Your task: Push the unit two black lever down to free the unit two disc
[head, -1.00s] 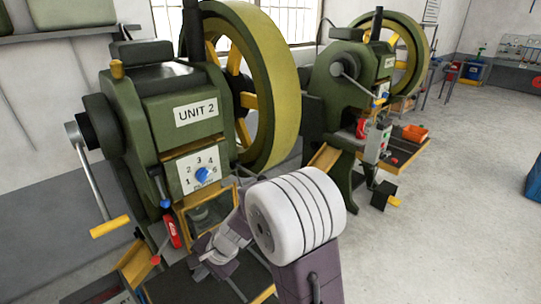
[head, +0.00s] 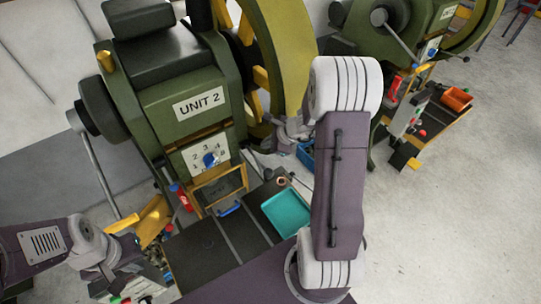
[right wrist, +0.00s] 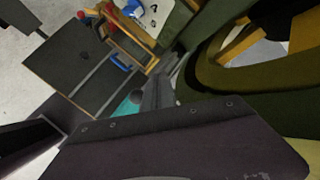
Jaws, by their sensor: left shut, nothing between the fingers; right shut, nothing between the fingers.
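The unit two press (head: 190,110) stands at the left of the head view, with its label and a numbered dial facing me. A black upright part (head: 200,15), apparently its lever, is cut off by the top edge. The large yellow-green disc (head: 290,50) stands upright at the press's right side; it also shows in the right wrist view (right wrist: 225,85). My right gripper (head: 289,132) is shut and empty near the disc's lower edge, partly hidden by my arm; its grey fingers show in the right wrist view (right wrist: 158,90). My left gripper (head: 128,252) is shut, low at the left.
A dark work table (head: 215,245) with a teal tray (head: 286,213) lies before the press. A long side crank (head: 100,175) hangs at the press's left. A second green press (head: 425,30) with an orange bin (head: 456,97) stands right. Floor at the right is clear.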

